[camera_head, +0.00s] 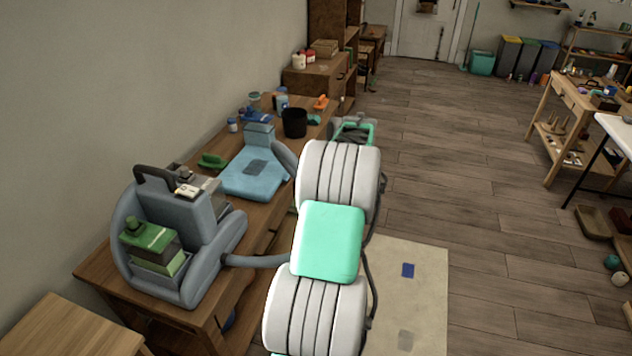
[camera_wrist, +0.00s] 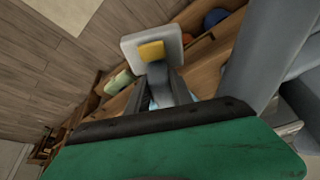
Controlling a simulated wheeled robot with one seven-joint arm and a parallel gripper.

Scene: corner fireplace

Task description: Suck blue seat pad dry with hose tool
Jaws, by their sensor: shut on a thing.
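The blue seat pad (camera_head: 240,184) lies on the wooden workbench, with a darker patch (camera_head: 257,167) on its top. The grey-blue extractor machine (camera_head: 205,205) stands nearer on the same bench. Its hose (camera_head: 262,261) runs right and passes behind my arm; a grey length (camera_head: 286,157) also shows beside the pad. My gripper is hidden by my arm in the head view. In the wrist view, my gripper (camera_wrist: 165,85) is shut, apparently on the hose tool, beyond a green body that fills the foreground. The tool's contact with the pad is not visible.
A black cup (camera_head: 295,123), small bottles and a green brush (camera_head: 213,161) are on the bench. A wooden stool (camera_head: 70,330) stands at the front left. A pale mat (camera_head: 420,290) lies on the floor. The middle floor is clear.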

